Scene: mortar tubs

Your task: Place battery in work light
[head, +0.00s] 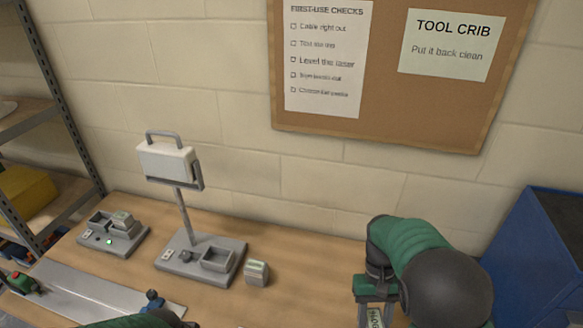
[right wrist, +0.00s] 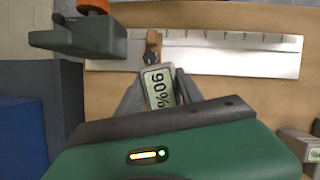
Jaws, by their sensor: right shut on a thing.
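The work light (head: 167,160) stands on the bench in the head view, its lamp head on a pole above a grey base. The base has an open, empty-looking battery bay (head: 218,260). My right gripper (head: 375,312) is to the right of the work light, shut on a grey battery (right wrist: 159,86) whose screen reads 90% in the right wrist view. A second battery (head: 257,272) stands on the bench just right of the base. A third battery (head: 122,220) sits in the charger (head: 112,242) at the left. Only part of my left arm shows at the bottom edge; its fingertips are hidden.
A long pale metal strip (head: 90,297) lies at the bench's front left, with a red-and-green item (head: 22,283) at its end. A blue cabinet (head: 545,255) stands at the right. A metal shelf (head: 65,100) is at the left. Bench between light and right gripper is mostly clear.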

